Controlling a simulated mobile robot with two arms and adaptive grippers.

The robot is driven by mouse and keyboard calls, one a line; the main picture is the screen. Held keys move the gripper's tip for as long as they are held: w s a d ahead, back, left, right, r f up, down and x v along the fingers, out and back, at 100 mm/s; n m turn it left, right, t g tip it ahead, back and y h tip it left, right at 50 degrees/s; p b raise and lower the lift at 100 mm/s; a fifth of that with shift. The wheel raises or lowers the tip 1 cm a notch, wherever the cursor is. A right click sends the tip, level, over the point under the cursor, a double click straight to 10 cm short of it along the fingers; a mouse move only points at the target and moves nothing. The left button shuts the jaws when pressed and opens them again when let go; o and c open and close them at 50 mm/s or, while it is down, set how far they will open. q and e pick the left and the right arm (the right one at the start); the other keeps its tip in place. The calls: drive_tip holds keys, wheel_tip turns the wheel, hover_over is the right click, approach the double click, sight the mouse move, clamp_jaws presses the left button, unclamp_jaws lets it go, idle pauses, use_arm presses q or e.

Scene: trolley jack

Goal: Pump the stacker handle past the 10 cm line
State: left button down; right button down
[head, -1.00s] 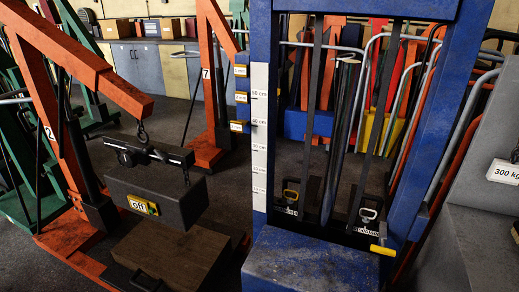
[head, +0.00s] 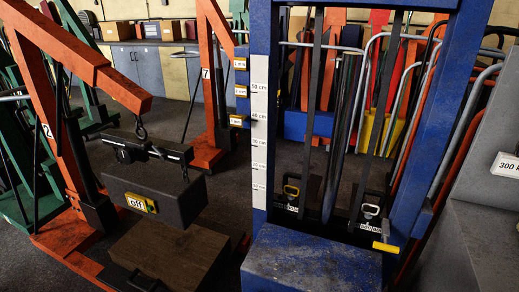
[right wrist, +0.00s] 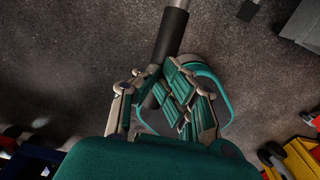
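The stacker has a blue frame (head: 258,30) in the middle of the head view. A white centimetre scale (head: 259,130) runs up its left post, and the 10 cm mark is the lowest label I can read. A worn blue block (head: 315,262) sits low at the front of the frame. In the right wrist view, a metal bar with a dark grip (right wrist: 172,38), seemingly the stacker handle, runs down into my right gripper (right wrist: 175,92). Its teal fingers are closed around the grip, whose lower end is partly hidden. Neither gripper shows in the head view, and my left gripper is out of view.
An orange crane (head: 75,60) stands at left with a dark hanging weight (head: 180,200) above a brown block (head: 165,250). A grey block labelled 300 kg (head: 480,215) is at right. Coloured equipment stands behind the stacker. Dark floor (right wrist: 70,60) is clear around the grip.

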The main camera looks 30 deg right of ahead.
drive_tip(key=shift+f+b, duration=3.1)
drive_tip(key=shift+f, duration=1.3)
wheel_tip(320, 180, up, 13)
drive_tip(key=p, duration=1.2)
drive_tip(key=shift+s, duration=0.1)
drive_tip(key=shift+d, duration=0.1)
